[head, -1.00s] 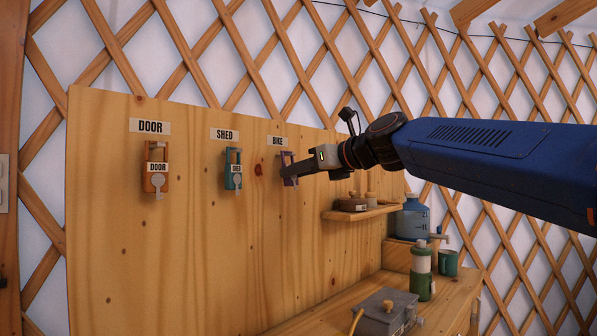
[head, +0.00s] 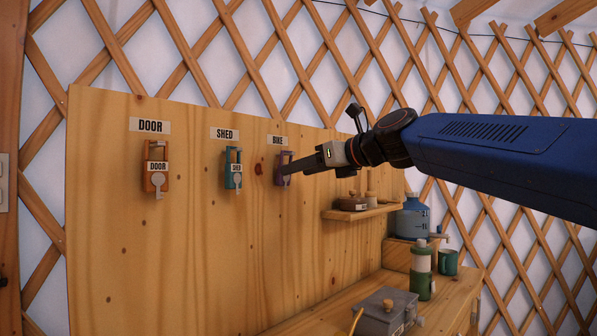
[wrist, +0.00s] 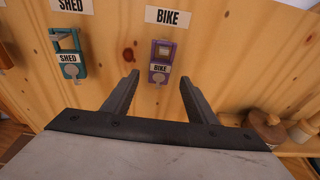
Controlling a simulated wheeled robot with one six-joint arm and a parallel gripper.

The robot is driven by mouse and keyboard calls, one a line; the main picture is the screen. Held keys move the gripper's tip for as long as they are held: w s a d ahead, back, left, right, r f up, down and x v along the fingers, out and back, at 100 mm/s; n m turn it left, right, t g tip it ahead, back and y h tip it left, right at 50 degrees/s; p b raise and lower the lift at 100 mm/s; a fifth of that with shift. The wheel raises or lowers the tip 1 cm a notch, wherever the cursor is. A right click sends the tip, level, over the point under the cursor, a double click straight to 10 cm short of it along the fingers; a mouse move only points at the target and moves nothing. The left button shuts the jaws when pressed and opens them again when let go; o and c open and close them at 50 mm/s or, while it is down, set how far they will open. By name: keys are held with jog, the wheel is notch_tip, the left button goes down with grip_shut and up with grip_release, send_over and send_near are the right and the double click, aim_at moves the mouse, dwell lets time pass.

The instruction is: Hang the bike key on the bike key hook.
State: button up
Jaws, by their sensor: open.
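The bike key, grey with a white BIKE tag (wrist: 160,70), hangs at the purple bike hook (wrist: 163,48) under the BIKE label in the wrist view. In the head view my gripper (head: 287,171) points at the board from the right.
The shed hook (head: 233,168) and door hook (head: 156,168) hold their tagged keys to the left. A small shelf (head: 362,212) with a brown jar is close below my gripper.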

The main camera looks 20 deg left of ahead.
jog(key=v, duration=1.6)
jog(key=s+d+f+n+t+h, duration=0.15)
jog(key=d+f+n+h, duration=0.4)
jog(key=d+f, duration=0.9)
jog(key=s+d+f+n+g+h, duration=0.1)
jog(key=s+d+f+n+h, duration=0.2)
jog(key=f, duration=1)
jog(key=s+d+f+n+h, duration=0.3)
jog(key=s+d+f+n, duration=0.5)
jog(key=s+d+f, duration=0.3)
jog(key=s+d+f+n+g+h, duration=0.1)
jog(key=s+d+f+n+h, duration=0.2)
jog(key=s+d+f+n, duration=0.3)
jog(key=s+d+f, duration=0.2)
jog(key=d+f, duration=0.3)
jog(key=f, duration=0.4)
jog(key=shift+d+f+g, duration=0.3)
jog(key=shift+d+g, duration=0.05)
